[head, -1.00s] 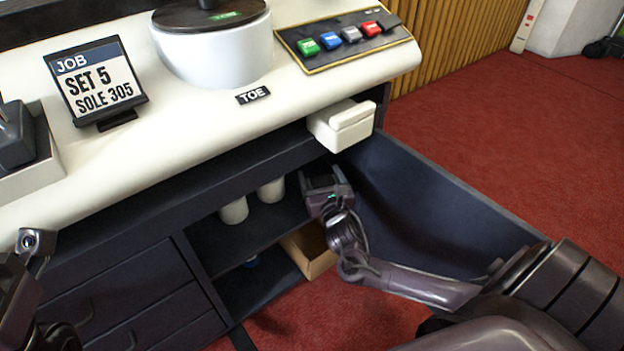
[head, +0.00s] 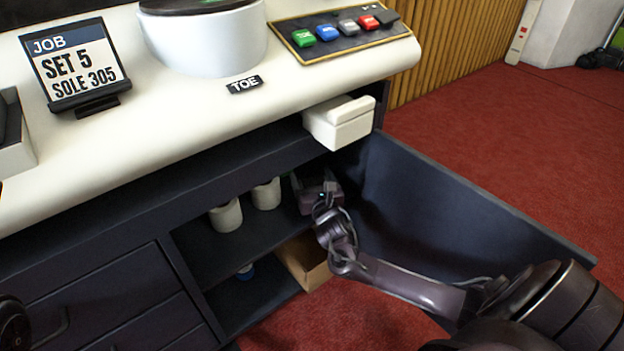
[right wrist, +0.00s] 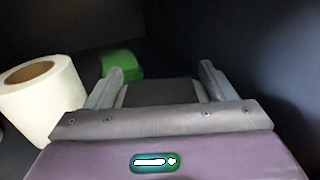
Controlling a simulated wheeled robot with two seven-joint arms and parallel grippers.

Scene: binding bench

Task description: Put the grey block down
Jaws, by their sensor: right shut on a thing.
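My right gripper (head: 315,186) reaches inside the open cupboard, at the right end of its upper shelf (head: 245,235). In the right wrist view its two fingers (right wrist: 163,85) are shut on the dark grey block (right wrist: 160,93), which sits between them. The block is mostly hidden in the head view. I cannot tell whether its underside touches the shelf. A green block (right wrist: 122,64) lies just beyond the left finger.
Two white rolls (head: 227,216) (head: 266,194) stand left of the gripper; one is close in the wrist view (right wrist: 42,100). The open door (head: 450,205) is close on the right. A cardboard box (head: 303,262) is below. A white box (head: 339,122) juts out above.

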